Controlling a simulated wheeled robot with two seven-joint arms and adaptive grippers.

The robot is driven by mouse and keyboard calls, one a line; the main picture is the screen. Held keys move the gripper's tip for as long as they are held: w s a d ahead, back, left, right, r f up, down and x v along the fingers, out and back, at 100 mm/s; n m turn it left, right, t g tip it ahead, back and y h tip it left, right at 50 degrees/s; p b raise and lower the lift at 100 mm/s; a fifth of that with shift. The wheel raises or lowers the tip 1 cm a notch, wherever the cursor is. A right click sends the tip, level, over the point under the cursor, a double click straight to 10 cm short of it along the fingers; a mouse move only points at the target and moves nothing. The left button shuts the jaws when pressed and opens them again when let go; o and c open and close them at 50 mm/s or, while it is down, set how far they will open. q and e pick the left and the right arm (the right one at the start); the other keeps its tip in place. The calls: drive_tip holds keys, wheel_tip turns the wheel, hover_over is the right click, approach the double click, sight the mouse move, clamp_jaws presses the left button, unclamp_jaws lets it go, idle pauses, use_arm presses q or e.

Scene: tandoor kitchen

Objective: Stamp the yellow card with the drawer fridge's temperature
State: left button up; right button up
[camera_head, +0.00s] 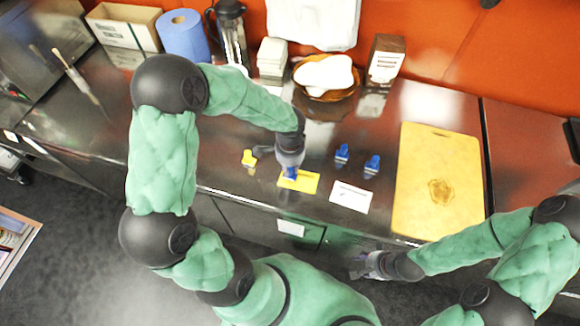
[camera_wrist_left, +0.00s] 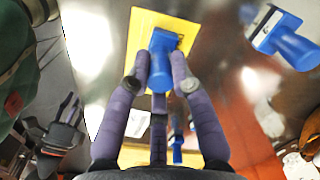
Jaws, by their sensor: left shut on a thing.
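My left gripper (camera_head: 291,164) is shut on a blue stamp (camera_wrist_left: 160,68), held upright over the yellow card (camera_head: 307,184). The card also shows in the left wrist view (camera_wrist_left: 148,22), under the stamp; whether the stamp touches it I cannot tell. Two other blue stamps (camera_head: 342,154) (camera_head: 372,165) stand to the right, and a yellow stamp (camera_head: 249,158) to the left. My right gripper (camera_head: 362,266) is empty in front of the counter, fingers apart. The drawer fronts (camera_head: 318,234) below the counter carry a white label (camera_head: 290,228); no temperature is readable.
A white card (camera_head: 351,196) lies right of the yellow card. A yellow cutting board (camera_head: 438,150) lies further right. At the back are a basket (camera_head: 327,92), a carton (camera_head: 385,60), a press pot (camera_head: 231,35) and a blue paper roll (camera_head: 184,38).

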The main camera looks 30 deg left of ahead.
use_arm(q)
drive_tip(key=shift+s+f+b, duration=0.1)
drive_tip(key=shift+f+b, duration=0.2)
drive_tip(key=shift+f, duration=0.1)
idle(1.3)
drive_tip(key=shift+r+p, duration=2.75)
drive_tip(key=shift+r, duration=0.85)
